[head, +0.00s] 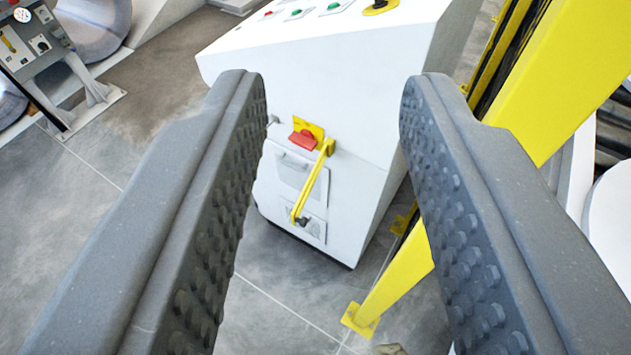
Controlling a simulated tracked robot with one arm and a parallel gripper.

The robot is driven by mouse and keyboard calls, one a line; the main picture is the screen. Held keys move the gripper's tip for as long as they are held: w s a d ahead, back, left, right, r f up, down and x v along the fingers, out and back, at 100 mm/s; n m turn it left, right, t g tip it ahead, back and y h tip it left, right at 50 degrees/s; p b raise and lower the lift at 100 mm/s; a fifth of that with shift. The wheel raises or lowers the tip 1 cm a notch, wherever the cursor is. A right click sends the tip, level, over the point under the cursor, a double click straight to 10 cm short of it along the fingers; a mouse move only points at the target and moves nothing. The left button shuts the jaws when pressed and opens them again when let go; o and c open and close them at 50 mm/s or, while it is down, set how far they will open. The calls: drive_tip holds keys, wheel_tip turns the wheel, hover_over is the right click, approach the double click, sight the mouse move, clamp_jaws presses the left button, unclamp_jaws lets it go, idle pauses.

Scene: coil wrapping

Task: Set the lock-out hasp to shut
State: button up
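The lock-out hasp appears to be the long yellow bar (312,183) on the front of a white control cabinet (350,95). It hangs slanting down and to the left from beside a red rotary switch (303,139) on a yellow plate. Its lower end is near a small dark fitting (303,221); I cannot tell whether they touch. My gripper (334,85) is open and empty. Its two grey, studded fingers frame the cabinet front from left and right, nearer to the camera than the hasp and apart from it.
A yellow post (500,150) with a floor foot stands close on the right of the cabinet. A grey control panel (38,42) and shiny coils are at the upper left. White machinery (606,215) is at the right edge. The grey floor (70,210) at left is clear.

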drive_tip(key=shift+w+f, duration=0.15)
drive_tip(key=shift+w, duration=0.1)
clamp_jaws()
drive_tip(key=w+d+f+m+g+y+p, duration=0.1)
drive_tip(key=w+d+f+g+p, duration=0.15)
drive_tip(key=w+f, duration=0.55)
drive_tip(key=w+d+f+m+g+y+p, duration=0.1)
drive_tip(key=w+f+g+p, duration=0.3)
drive_tip(key=f, duration=0.7)
drive_tip(key=w+a+f+g+p, duration=0.1)
drive_tip(key=w+f, duration=0.1)
drive_tip(key=f, duration=0.8)
drive_tip(key=w+a+f+y+p, duration=0.1)
drive_tip(key=w+a+f, duration=0.1)
drive_tip(key=f, duration=0.8)
drive_tip(key=w+a+f+m+g+p, duration=0.1)
drive_tip(key=w+f, duration=0.3)
drive_tip(key=f, duration=0.6)
drive_tip(key=shift+a+f+g+p, duration=0.25)
drive_tip(key=shift+a+g+p, duration=0.1)
drive_tip(key=shift+a+p, duration=0.15)
